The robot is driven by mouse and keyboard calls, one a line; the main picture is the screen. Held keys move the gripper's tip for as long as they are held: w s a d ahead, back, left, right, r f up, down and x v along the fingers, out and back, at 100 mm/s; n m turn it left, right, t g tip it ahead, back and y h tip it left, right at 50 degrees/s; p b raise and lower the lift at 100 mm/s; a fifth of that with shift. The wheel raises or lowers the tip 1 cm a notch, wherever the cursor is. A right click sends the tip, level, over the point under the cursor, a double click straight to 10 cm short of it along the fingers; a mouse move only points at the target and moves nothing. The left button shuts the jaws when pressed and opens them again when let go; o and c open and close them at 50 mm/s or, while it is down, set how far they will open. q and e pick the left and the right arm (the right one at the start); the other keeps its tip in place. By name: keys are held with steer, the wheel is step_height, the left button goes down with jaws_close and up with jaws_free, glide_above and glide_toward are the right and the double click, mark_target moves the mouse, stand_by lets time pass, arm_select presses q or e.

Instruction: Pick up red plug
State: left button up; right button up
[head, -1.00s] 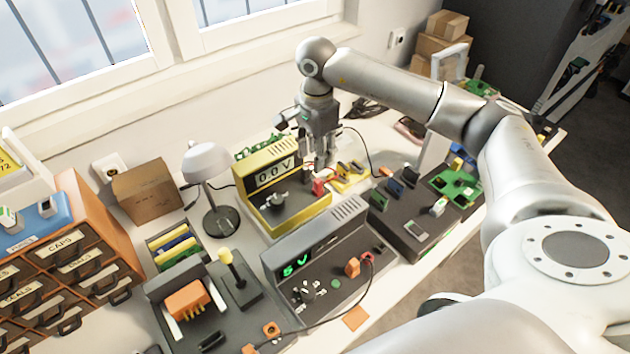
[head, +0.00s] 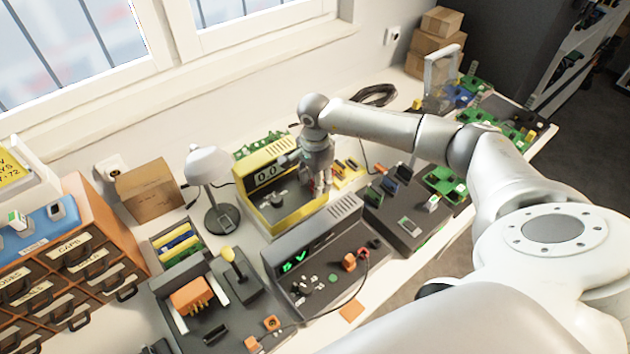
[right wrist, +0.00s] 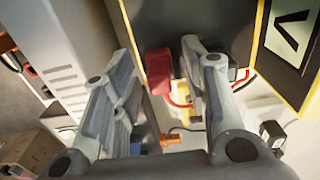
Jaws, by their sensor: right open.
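The red plug (right wrist: 158,86) shows in the right wrist view between the two fingers of my right gripper (right wrist: 157,58), beside the dark face of the yellow-edged meter (right wrist: 210,14). A red cable shows near it. In the head view my right gripper (head: 319,184) points down at the right end of the yellow meter (head: 290,216), and mostly hides the plug, with only a little red showing. The right gripper is open, with its fingers apart on either side of the plug. I cannot tell whether they touch it. My left gripper is not in view.
A grey power supply (head: 318,260) stands in front of the meter. A dark box with switches (head: 405,215) is to the right. A desk lamp (head: 210,165) and a cardboard box (head: 148,190) stand to the left. Orange drawers (head: 100,215) are at the far left.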

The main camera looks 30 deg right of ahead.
steer(key=c, duration=0.9)
steer(key=shift+o, duration=0.2)
steer(key=shift+r, duration=0.1)
steer(key=shift+r, duration=0.5)
steer(key=s+a+r+b, duration=0.2)
steer(key=s+r+b, duration=0.3)
steer(key=s+r, duration=0.7)
steer(key=shift+s+a+b, duration=0.3)
steer(key=shift+s+b, duration=0.05)
steer(key=shift+s, duration=0.55)
